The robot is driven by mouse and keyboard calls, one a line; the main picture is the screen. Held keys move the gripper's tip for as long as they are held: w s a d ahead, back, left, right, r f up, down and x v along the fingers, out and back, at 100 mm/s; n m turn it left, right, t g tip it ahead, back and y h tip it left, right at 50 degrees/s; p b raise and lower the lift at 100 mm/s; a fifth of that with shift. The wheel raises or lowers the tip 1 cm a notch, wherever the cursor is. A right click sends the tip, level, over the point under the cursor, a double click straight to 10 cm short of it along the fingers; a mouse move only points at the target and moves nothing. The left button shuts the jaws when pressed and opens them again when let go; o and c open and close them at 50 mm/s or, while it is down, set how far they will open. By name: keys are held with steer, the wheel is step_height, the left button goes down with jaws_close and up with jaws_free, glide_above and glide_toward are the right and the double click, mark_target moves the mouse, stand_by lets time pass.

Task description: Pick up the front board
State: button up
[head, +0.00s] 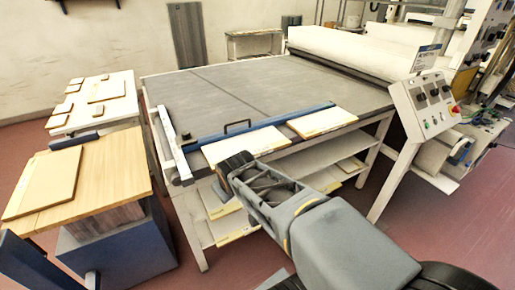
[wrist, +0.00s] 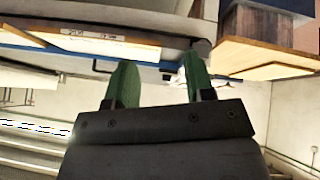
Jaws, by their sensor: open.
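Two pale boards with yellowish edges lie along the front edge of the large grey-topped table (head: 230,88). The left one (head: 232,148) is just beyond the end of my arm, which hides part of it; the right one (head: 322,122) is clear. Which is the front board, I cannot tell. In the wrist view my gripper (wrist: 158,72) has its two green fingers apart, with nothing held between them. A yellow-edged board with markings (wrist: 92,42) shows beyond and to the left of the fingers. In the head view my fingertips cannot be made out.
A blue bar (head: 270,122) runs behind the two boards. More boards lie on the shelf below (head: 238,236). At left, a wood-topped bench (head: 115,170) carries a tan board (head: 45,183); behind it a white table (head: 112,118) holds several small boards. A control panel (head: 425,104) stands right.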

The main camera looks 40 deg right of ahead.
steer(key=w+d+f+n+t+h+b, duration=0.2)
steer(key=w+d+f+b, duration=0.15)
steer(key=d, duration=0.35)
steer(key=w+d+f+n+t+h+b, duration=0.1)
steer(key=w+d+f+n+t+b, duration=0.25)
steer(key=d, duration=0.35)
steer(key=n+t+y+b, duration=0.2)
steer(key=n+t+b, duration=0.45)
steer(key=n, duration=0.25)
glide_toward(263, 154)
steer(key=shift+g, duration=0.4)
steer(key=w, duration=0.2)
steer(key=w+d, duration=0.1)
steer(key=w, duration=0.3)
steer(key=shift+d+r, duration=0.15)
steer(key=shift+r, duration=0.2)
steer(key=shift+w+d+r, duration=0.1)
steer(key=shift+w, duration=1.35)
steer(key=shift+w+d, duration=0.1)
steer(key=shift+w, duration=1.35)
jaws_close()
